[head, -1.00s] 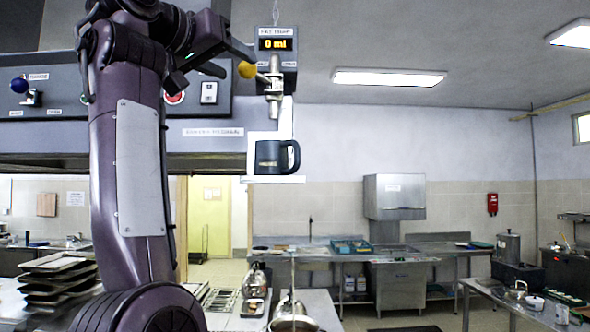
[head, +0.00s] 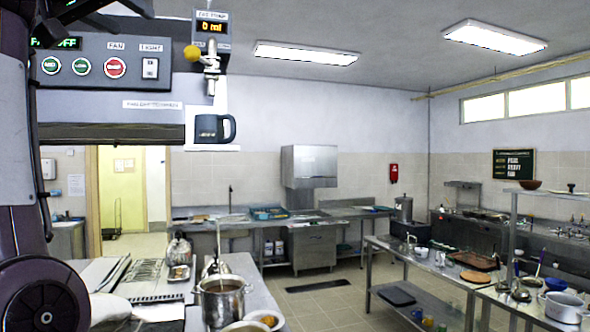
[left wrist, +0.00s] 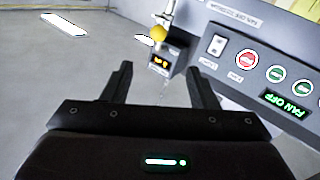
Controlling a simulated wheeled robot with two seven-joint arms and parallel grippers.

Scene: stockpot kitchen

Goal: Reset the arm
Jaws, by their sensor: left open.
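My left arm (head: 18,150) rises along the left edge of the head view. Its gripper is partly cut off by the top edge there. In the left wrist view my left gripper (left wrist: 160,75) is open, with its two dark fingers apart and nothing between them. In the head view the display (head: 212,27) reads 0 ml. My right gripper is not in view.
A dark mug (head: 209,129) stands on a white ledge under the tap (head: 211,78). The hood panel (head: 110,72) has fan buttons and a switch. A pot of brown liquid (head: 222,300) stands on the near counter. Steel tables line the back and right, with open floor between.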

